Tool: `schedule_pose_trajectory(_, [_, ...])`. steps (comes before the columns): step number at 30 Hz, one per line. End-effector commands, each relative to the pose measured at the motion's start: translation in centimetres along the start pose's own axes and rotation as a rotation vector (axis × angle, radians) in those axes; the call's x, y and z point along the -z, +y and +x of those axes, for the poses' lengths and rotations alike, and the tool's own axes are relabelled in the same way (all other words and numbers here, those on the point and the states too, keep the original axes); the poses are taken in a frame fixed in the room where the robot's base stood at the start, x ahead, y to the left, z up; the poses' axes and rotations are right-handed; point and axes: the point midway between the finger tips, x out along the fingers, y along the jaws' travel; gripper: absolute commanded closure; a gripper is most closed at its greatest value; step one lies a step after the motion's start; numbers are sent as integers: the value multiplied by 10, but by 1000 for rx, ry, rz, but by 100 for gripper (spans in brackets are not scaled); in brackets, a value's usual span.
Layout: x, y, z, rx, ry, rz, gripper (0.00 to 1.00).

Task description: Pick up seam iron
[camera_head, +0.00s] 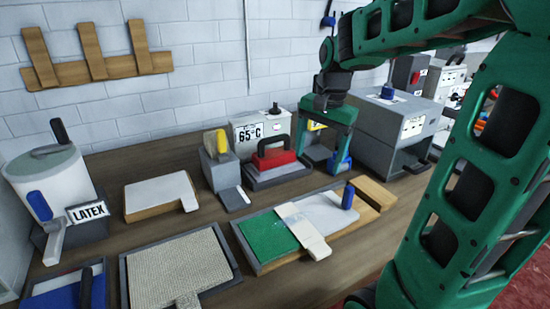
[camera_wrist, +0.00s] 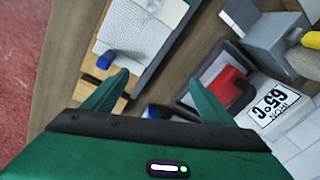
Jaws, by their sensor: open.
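The seam iron (camera_head: 279,160) is red with a black handle and sits on a dark grey rest (camera_head: 262,182) at the back of the bench, in front of the 65°C box. Its red body also shows in the wrist view (camera_wrist: 232,90), just right of my right-hand finger. My gripper (camera_head: 322,164) points down over the bench, just right of the iron, with its green fingers apart and nothing held between them. In the wrist view my gripper (camera_wrist: 160,85) has its fingers spread over bare bench and a blue knob.
A white-and-grey box labelled 65°C (camera_head: 262,125) stands behind the iron. A grey block with a yellow-handled tool (camera_head: 217,170) is at its left. A grey oven-like machine (camera_head: 385,130) is at the right. A board with green carpet (camera_head: 268,236) lies in front.

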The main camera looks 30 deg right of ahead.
Motion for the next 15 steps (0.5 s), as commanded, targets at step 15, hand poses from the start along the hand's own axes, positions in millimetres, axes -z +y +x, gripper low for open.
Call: schedule_pose_trajectory(15, [49, -162, 1, 74, 34, 438, 22])
